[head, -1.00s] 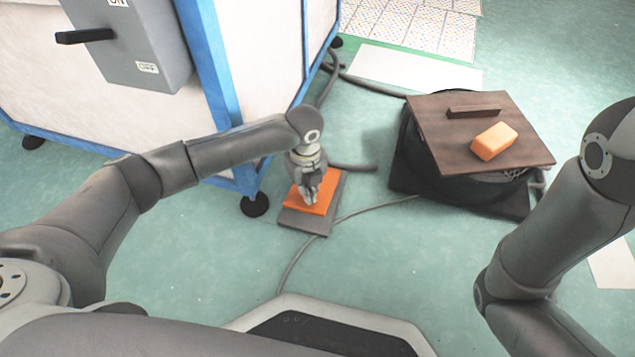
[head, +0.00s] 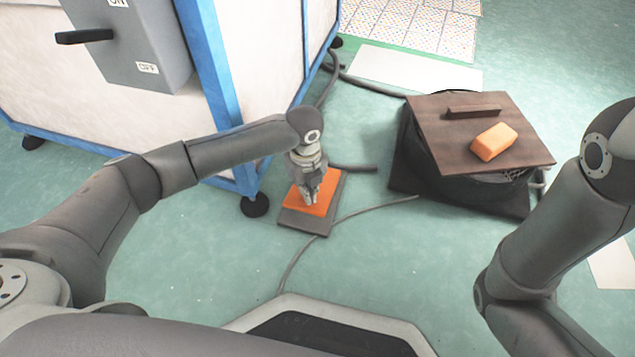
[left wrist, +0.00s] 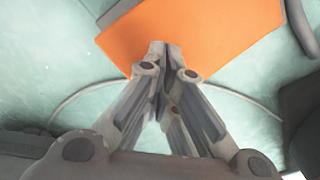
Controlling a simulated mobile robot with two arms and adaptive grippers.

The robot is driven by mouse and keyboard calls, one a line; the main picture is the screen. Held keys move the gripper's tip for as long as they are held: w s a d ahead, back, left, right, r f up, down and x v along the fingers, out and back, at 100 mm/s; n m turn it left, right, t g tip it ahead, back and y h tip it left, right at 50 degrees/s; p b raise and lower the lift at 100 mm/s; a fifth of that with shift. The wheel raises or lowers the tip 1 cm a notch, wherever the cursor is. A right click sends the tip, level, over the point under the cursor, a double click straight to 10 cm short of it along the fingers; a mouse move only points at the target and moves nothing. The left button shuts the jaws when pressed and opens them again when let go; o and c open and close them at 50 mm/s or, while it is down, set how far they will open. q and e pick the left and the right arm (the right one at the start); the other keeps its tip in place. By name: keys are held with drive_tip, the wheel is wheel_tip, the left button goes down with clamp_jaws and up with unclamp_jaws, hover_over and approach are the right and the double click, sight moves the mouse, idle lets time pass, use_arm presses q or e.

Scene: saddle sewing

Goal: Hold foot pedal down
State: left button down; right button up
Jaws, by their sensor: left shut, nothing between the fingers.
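The foot pedal has an orange top plate (head: 318,208) on a dark grey base (head: 294,221) and lies on the floor. My left gripper (head: 310,203) points down over the orange plate with its fingers together and empty. Its fingertips appear to be at the plate; whether they press on it I cannot tell. In the left wrist view the shut fingers (left wrist: 157,50) overlap the near edge of the orange plate (left wrist: 195,30). My right arm comes in at the right, and its gripper is out of frame.
A white cabinet with blue edges (head: 228,95) stands left of the pedal, with a grey switch box (head: 140,50) on it. A dark round bin (head: 420,158) with a brown lid (head: 440,130) and an orange block (head: 494,142) stands at right. Cables (head: 350,213) cross the floor.

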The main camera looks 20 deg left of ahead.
use_arm(q)
drive_tip(key=shift+f, duration=0.1)
drive_tip(key=shift+f+b, duration=0.5)
drive_tip(key=shift+f, duration=1.45)
drive_tip(key=shift+r, duration=0.1)
idle(0.4)
wheel_tip(320, 180, up, 6)
drive_tip(key=p, duration=0.7)
drive_tip(key=shift+r, duration=0.1)
wheel_tip(320, 180, up, 12)
idle(0.4)
